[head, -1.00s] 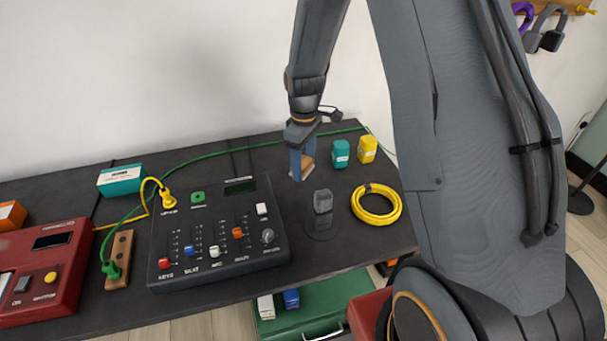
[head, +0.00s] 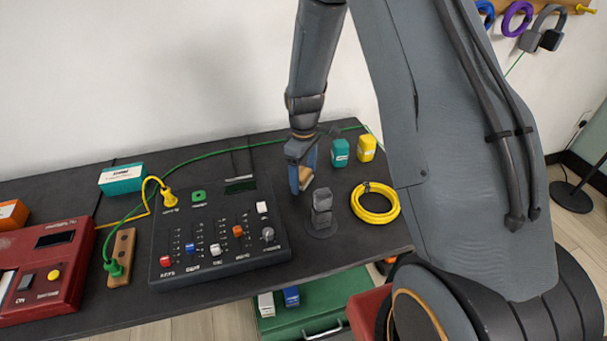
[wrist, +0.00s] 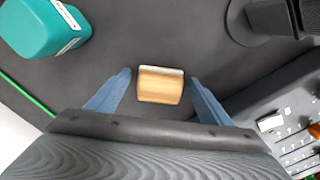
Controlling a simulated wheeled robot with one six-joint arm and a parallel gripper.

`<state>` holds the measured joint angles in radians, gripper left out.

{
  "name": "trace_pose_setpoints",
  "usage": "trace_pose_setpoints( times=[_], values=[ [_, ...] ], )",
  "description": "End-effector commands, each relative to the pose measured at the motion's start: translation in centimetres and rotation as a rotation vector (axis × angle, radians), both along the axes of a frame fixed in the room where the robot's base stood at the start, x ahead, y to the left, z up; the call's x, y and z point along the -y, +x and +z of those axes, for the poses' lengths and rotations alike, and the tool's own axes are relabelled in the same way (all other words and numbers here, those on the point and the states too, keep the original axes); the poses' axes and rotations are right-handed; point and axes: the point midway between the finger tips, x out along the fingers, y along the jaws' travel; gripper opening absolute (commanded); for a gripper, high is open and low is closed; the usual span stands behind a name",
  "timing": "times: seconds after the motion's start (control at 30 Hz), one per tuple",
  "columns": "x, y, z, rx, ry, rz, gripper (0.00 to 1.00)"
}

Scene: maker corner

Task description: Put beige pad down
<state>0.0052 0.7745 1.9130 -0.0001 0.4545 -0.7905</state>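The beige pad (wrist: 160,86), a small wood-toned block with a pale edge, shows in the wrist view between the two blue fingers of my gripper (wrist: 160,76). A gap shows on each side of the pad, so the fingers are open and apart from it. In the head view the pad (head: 305,175) is partly hidden by the fingers of my gripper (head: 302,180), low over the black table (head: 335,260). The pad appears to lie on the table, but its underside is hidden.
A dark grey stand with a block (head: 321,212) is close in front of my gripper. The control panel (head: 215,240) is to the left. A teal container (head: 340,153), a yellow container (head: 366,148) and a yellow cable coil (head: 375,203) are to the right. A green cable runs behind.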

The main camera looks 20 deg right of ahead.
Motion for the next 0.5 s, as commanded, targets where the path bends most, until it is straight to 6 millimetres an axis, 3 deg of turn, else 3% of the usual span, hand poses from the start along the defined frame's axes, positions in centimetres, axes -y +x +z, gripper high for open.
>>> trace_pose_setpoints(
  times=[0.27,0.5],
  values=[
    [0.0,0.0,0.1,-0.001,0.0,0.0,0.73],
    [0.0,0.1,2.4,0.003,0.0,0.0,0.73]
  ],
)
